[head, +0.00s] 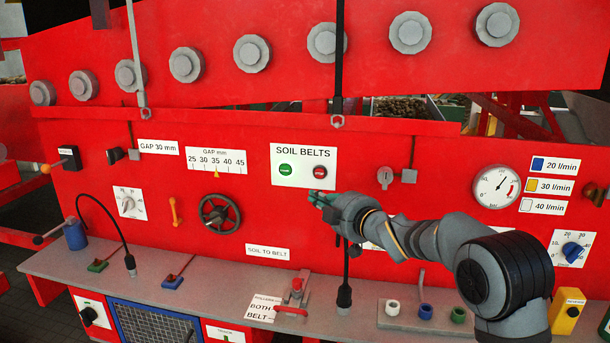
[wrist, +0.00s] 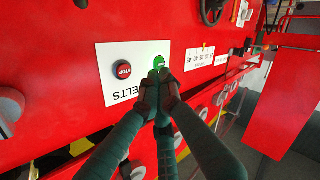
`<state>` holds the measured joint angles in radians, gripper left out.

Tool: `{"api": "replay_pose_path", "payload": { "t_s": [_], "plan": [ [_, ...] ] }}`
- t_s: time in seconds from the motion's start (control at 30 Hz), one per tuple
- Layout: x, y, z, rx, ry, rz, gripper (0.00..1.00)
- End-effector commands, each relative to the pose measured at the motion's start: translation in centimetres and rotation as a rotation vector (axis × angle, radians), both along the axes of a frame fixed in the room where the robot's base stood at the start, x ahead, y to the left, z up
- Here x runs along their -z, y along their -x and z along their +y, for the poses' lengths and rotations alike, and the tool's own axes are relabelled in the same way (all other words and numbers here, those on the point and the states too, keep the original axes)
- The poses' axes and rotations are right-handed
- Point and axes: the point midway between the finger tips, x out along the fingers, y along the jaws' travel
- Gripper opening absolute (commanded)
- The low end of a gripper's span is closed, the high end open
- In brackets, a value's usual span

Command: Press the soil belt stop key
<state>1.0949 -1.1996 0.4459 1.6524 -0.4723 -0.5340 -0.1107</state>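The SOIL BELTS panel (head: 303,181) is a white plate on the red machine wall. The red stop key (head: 320,171) is on its right half and the green key (head: 286,169) on its left. In the wrist view the panel appears upside down, with the red stop key (wrist: 122,70) left of the green key (wrist: 159,63). My gripper (head: 316,197) is just below the red key in the head view. In the wrist view the fingertips (wrist: 158,84) are together and empty, overlapping the panel's lower edge near the green key. Whether they touch the panel cannot be told.
A handwheel (head: 220,212) and a gap scale (head: 216,161) are left of the panel. A dark hanging rod (head: 338,60) ends above the panel. A grey shelf (head: 215,287) runs below.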

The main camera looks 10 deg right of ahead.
Motion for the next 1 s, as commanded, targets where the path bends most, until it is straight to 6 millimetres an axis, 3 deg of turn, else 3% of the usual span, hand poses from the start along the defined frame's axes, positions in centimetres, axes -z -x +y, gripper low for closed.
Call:
{"api": "replay_pose_path", "payload": {
  "t_s": [0.2,0.6,0.77,1.0],
  "plan": [
    [-1.8,0.5,1.6,-0.07,0.049,-0.092,0.0],
    [-1.9,0.3,1.6,-0.07,0.055,-0.094,0.0],
    [-2.2,-0.7,1.2,-0.07,0.056,-0.091,0.0],
    [-2.4,-3.8,0.0,-0.068,0.054,-0.089,0.0]
  ]
}}
